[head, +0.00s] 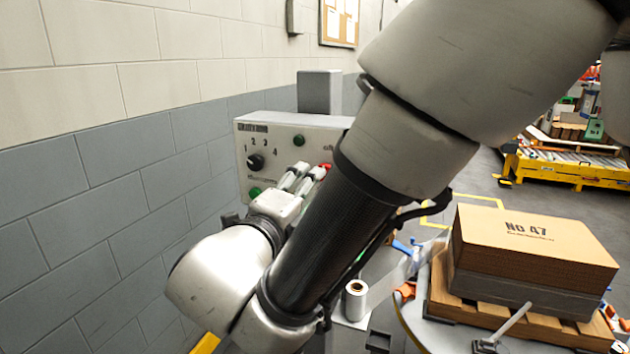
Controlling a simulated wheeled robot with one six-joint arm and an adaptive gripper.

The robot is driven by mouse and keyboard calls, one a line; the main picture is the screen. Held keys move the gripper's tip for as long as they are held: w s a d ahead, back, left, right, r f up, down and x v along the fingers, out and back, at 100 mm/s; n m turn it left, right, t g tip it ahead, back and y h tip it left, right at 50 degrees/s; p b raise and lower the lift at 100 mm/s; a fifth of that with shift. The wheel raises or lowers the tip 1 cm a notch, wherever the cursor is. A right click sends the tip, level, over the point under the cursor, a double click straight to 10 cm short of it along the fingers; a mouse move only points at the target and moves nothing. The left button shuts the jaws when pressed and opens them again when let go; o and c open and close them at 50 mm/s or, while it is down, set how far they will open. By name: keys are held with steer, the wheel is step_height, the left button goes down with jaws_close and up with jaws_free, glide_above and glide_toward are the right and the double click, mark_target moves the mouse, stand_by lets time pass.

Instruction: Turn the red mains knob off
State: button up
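The grey control panel (285,132) stands by the wall, left of the picture's middle. A small piece of red (327,166), likely the red mains knob, shows at the panel's right part. Most of it is hidden behind my gripper and arm, so its setting cannot be read. My gripper (306,174) is in front of the panel, its fingertips pointing at the panel face close to the red part. Whether the fingers touch or hold the red knob is not visible, nor is how wide they are apart.
A black selector knob (255,162) marked 1 to 4 and a green button (254,192) are left of my gripper. A green lamp (299,140) is above it. A cardboard box (530,245) on a pallet stands at right. A white roll (355,300) is below my arm.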

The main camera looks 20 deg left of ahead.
steer(key=shift+s+a, duration=0.1)
steer(key=shift+s, duration=1.65)
